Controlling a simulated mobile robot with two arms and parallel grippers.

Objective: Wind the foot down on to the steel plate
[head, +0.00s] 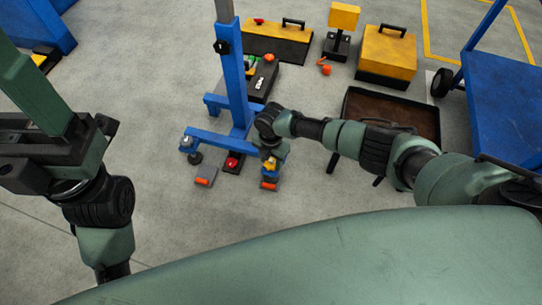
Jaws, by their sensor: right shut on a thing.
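The blue steel stand (239,85) has a tall post and a low base with feet. My right gripper (269,163) points down at the base's near right corner and is shut on the top of a foot there; the grip itself is mostly hidden by my wrist. Yellow and blue parts show around it. Below lies a small steel plate (269,185) with an orange mark; I cannot tell whether the foot touches it. Another foot (195,158) is at the left corner, with a second orange-marked plate (205,177) near it. My left arm shows at the left, its gripper out of view.
A black case (263,78) stands behind the post. Yellow-and-black boxes (388,50) stand at the back. A brown-topped tray (390,112) and a blue cart (515,110) are at the right. The floor in front is clear.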

